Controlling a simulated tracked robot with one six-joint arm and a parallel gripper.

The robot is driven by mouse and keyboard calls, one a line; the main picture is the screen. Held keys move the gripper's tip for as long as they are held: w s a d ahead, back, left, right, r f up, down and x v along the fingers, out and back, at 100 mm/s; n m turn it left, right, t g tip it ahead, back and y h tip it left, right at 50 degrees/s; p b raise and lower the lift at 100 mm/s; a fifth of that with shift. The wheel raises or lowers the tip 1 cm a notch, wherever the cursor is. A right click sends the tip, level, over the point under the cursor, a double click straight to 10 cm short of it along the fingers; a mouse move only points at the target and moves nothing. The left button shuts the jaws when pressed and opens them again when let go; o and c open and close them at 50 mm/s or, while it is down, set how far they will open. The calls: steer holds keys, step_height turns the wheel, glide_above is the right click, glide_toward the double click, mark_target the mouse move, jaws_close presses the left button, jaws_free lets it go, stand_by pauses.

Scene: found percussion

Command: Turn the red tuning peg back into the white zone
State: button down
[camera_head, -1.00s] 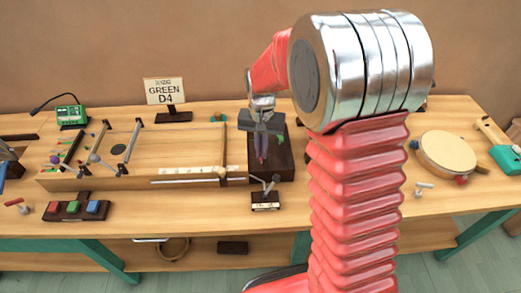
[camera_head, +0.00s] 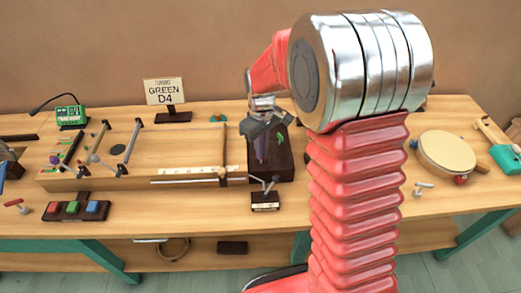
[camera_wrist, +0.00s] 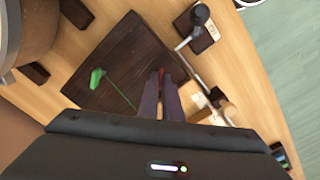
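The red tuning peg (camera_wrist: 161,71) shows only as a small red piece at my fingertips in the wrist view. It stands on the dark wooden block (camera_wrist: 125,50), which shows in the head view (camera_head: 284,168) at the right end of the stringed board. My gripper (camera_wrist: 161,78) points down at the block, its two dark fingers close together around the red peg; in the head view (camera_head: 261,158) the fingers hide the peg. A green peg (camera_wrist: 97,78) with a thin green line stands on the same block, apart from my fingers. I cannot make out the white zone.
The stringed wooden board (camera_head: 185,145) lies left of the block. A small lever stand (camera_head: 265,200) is in front of the block. A sign reading "GREEN D4" (camera_head: 164,91) and a green tuner (camera_head: 70,114) stand behind. A round drum (camera_head: 446,154) is at the right.

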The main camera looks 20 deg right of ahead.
steer(key=n, duration=0.7)
steer(key=shift+w+r, duration=0.15)
steer(key=shift+w, duration=0.15)
steer(key=n, duration=0.6)
steer(key=shift+n, duration=0.4)
steer(key=n, duration=1.3)
steer(key=shift+a, duration=0.1)
steer(key=shift+n, duration=0.3)
steer(key=c, duration=1.9)
jaws_free()
steer(key=shift+s, duration=0.15)
steer(key=shift+c, duration=0.2)
